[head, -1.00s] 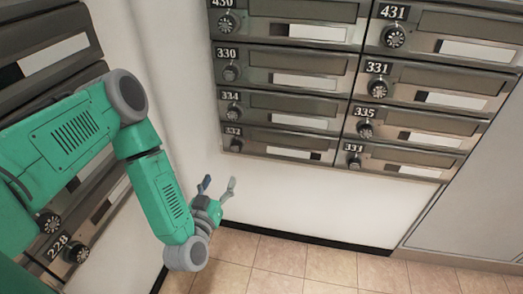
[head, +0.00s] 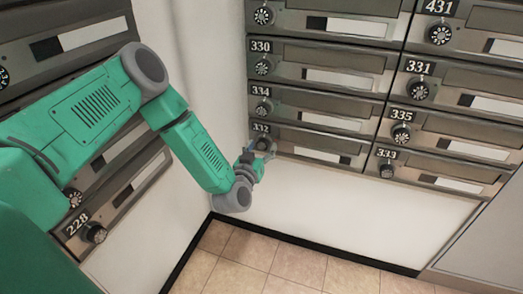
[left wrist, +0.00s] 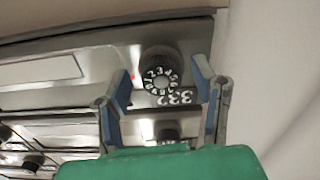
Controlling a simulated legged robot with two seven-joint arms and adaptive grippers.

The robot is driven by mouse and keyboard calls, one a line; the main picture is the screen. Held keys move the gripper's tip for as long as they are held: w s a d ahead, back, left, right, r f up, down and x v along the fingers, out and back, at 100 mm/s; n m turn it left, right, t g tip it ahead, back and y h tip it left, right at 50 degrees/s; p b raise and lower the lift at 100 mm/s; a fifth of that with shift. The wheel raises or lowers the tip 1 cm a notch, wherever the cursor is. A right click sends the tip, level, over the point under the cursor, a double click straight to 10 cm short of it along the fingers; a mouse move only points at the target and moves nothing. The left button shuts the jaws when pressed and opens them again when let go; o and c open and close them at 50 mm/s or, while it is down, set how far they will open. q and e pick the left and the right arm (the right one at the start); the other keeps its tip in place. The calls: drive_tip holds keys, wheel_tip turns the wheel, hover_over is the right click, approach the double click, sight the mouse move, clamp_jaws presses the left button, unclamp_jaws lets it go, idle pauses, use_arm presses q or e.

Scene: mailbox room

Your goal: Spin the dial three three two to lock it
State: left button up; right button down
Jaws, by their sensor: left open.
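The 332 mailbox (head: 315,143) is the lowest box of the middle column in the head view. Its dial is hidden there behind my left gripper (head: 259,149). In the left wrist view the round black dial (left wrist: 160,74) with white numerals shows near the middle, beside an upside-down 332 label (left wrist: 174,98). My left gripper (left wrist: 163,76) is open, with one finger on each side of the dial in that picture. I cannot tell whether the fingers touch it. My right gripper is not in view.
The 334 dial (head: 264,109) sits just above, close to my gripper. The 333 dial (head: 387,169) is to the right. A white wall (head: 190,70) borders the left side. Below the boxes are bare wall and tiled floor (head: 300,270).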

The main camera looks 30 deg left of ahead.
use_arm(q)
drive_tip(key=shift+a, duration=0.1)
drive_tip(key=c, duration=1.1)
